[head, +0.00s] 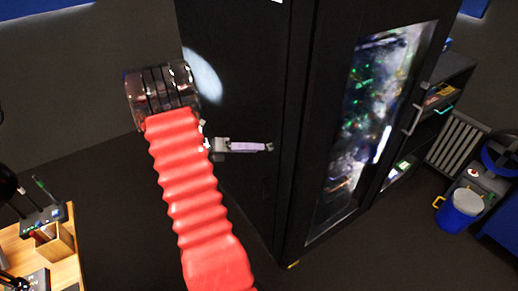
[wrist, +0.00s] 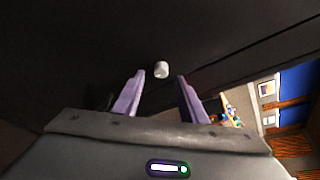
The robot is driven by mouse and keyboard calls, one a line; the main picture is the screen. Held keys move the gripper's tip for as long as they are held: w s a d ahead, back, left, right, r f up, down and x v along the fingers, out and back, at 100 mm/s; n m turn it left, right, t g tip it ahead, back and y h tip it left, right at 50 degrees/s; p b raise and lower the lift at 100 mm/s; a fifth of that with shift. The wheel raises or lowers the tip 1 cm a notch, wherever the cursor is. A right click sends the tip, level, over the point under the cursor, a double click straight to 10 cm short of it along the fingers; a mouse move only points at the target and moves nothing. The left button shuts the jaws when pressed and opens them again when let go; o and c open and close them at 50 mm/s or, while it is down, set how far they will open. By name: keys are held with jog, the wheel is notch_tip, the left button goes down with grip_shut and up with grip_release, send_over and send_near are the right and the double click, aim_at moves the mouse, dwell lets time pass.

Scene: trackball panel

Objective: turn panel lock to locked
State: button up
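A small white knob (wrist: 161,69), which looks like the panel lock, stands out from a dark flat panel (wrist: 80,40) in the wrist view. Which way the lock is turned cannot be read. My gripper (wrist: 160,76) has two purple fingers, spread apart, with the knob between and just beyond their tips. No contact shows. In the head view my gripper (head: 266,147) reaches right from my red-sleeved arm, its tips close to the side of the tall black cabinet (head: 243,60). The knob is not clear in the head view.
The cabinet's glass front (head: 370,120) shows green lights inside. A shelf (head: 425,115), a radiator (head: 458,140) and a blue bucket (head: 460,208) stand at right. A wooden desk (head: 50,262) is at lower left. The floor between is clear.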

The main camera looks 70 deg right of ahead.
jog(key=v, duration=1)
jog(key=shift+w+a, duration=0.1)
jog(key=shift+w, duration=0.05)
dwell(0.3)
jog(key=a+f+m+t+y, duration=0.2)
jog(key=a+f+m+y, duration=0.1)
jog(key=a+f+m, duration=0.35)
jog(key=w+a+r+m+t+y, duration=0.1)
jog(key=w+a+r+m+t, duration=0.2)
jog(key=a, duration=0.4)
jog(key=w+a+r+m+t+y, duration=0.1)
jog(key=a+m+t, duration=0.1)
jog(key=a+m, duration=0.35)
jog(key=a+r+t+y, duration=0.1)
jog(key=a+r+t, duration=0.2)
jog(key=a, duration=0.6)
jog(key=w+a+r+t+y, duration=0.1)
jog(key=a+r+t, duration=0.3)
jog(key=a+r, duration=0.4)
jog(key=a+r+m+t+y, duration=0.1)
jog(key=a+r+t, duration=0.3)
jog(key=a, duration=0.8)
jog(key=shift+w+a+r, duration=0.2)
jog(key=shift+a+r, duration=0.05)
jog(key=shift+r, duration=0.7)
